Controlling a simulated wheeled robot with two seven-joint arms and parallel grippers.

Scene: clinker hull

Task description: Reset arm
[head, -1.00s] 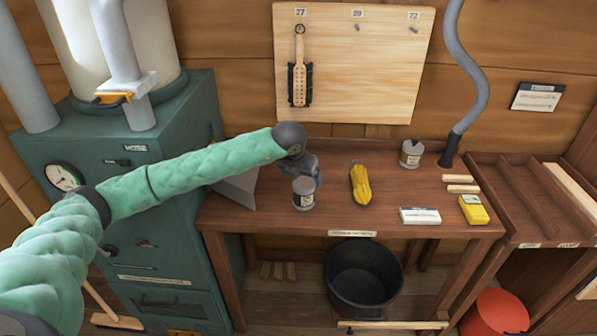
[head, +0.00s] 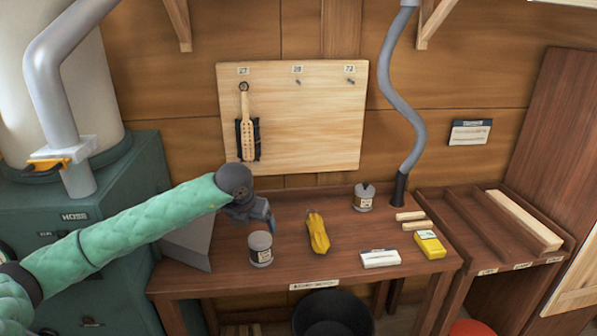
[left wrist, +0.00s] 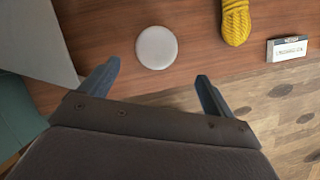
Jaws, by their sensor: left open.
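My left gripper (head: 258,212) is above the workbench, coming in on the green-sleeved arm. In the left wrist view its two fingers (left wrist: 156,88) are spread apart with nothing between them. A grey can with a label (head: 260,249) stands upright on the bench, just in front of and below the gripper and apart from it. Its round pale lid (left wrist: 156,47) shows beyond the fingers in the left wrist view. My right gripper is in neither view.
On the bench (head: 215,284) are a yellow knitted item (head: 318,233), a white labelled box (head: 380,258), a yellow box (head: 430,244) and a second can (head: 363,197). A grey angled plate (head: 189,244) stands left. A pegboard (head: 320,120) and grey hose (head: 398,100) are behind.

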